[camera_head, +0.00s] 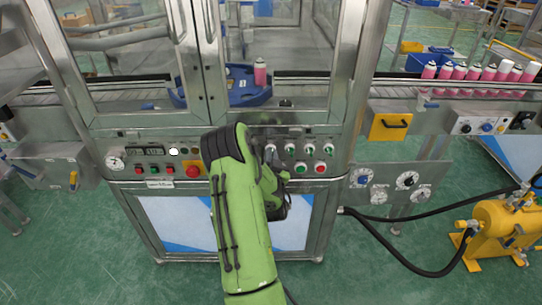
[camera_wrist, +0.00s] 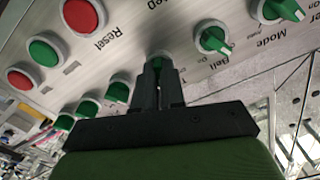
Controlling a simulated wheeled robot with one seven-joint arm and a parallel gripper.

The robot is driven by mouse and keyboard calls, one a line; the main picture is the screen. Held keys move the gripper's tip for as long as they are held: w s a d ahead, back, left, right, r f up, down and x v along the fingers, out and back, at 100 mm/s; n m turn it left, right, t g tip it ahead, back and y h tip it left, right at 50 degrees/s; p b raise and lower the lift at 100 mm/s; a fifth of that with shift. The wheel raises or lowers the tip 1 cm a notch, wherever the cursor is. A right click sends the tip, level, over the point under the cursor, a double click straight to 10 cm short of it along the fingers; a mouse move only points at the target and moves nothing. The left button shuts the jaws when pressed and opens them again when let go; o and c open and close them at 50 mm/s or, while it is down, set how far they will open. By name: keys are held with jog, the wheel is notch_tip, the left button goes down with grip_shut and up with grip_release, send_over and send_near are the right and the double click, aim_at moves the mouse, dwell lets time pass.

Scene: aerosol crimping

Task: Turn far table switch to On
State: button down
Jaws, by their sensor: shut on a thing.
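My gripper (camera_wrist: 157,82) reaches the front control panel of the machine. Its two fingers are closed around a small green rotary switch (camera_wrist: 160,57), mostly hidden between the fingertips. Its label is partly covered, so I cannot read its name or setting. In the head view my gripper (camera_head: 272,160) is at the panel, and my green arm covers part of the panel. Other green switches flank it in the wrist view: one by the "Bell" label (camera_wrist: 213,39), one by "Mode" (camera_wrist: 285,10), and one on the other side (camera_wrist: 119,88).
A red Reset button (camera_wrist: 84,15) and a green button (camera_wrist: 44,50) are close by on the panel. A red emergency button (camera_head: 193,171) is left of my arm. Glass doors stand above. A yellow pump (camera_head: 503,225) with black hoses is at right.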

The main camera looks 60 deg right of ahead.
jog(key=shift+m, duration=0.8)
jog(key=c, duration=1.2)
grip_release()
